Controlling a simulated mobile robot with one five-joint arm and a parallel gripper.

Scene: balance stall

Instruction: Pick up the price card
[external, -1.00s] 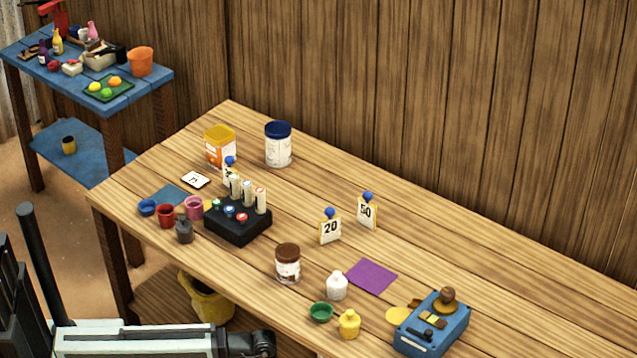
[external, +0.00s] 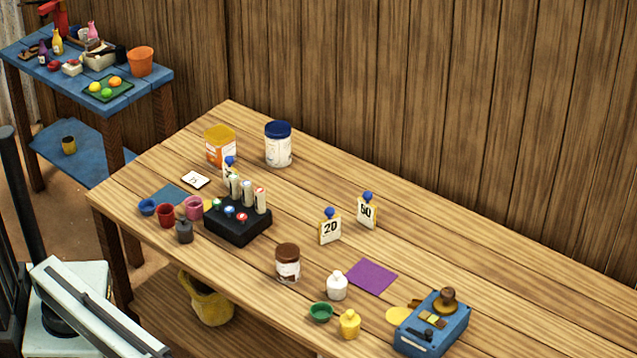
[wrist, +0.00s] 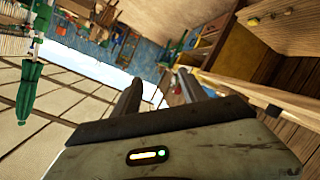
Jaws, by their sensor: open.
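A small white card (external: 195,180) with a dark mark lies flat on the wooden table, at its left end behind the cups. Other number cards stand upright with blue knobs on top: one reads 20 (external: 330,227), one reads 50 (external: 367,211), and one (external: 229,170) is partly hidden behind the battery rack. Which of them is the price card I cannot tell for sure. My gripper (wrist: 160,88) shows in the wrist view with its two fingers apart and nothing between them. It is outside the external view, and no card shows in the wrist view.
Near the flat card stand an orange tub (external: 220,146), a blue-lidded jar (external: 278,145), a black rack (external: 238,222) and several small cups (external: 166,216). A brown-lidded jar (external: 288,264) and a blue scale (external: 432,325) stand further right. The table's back right is clear.

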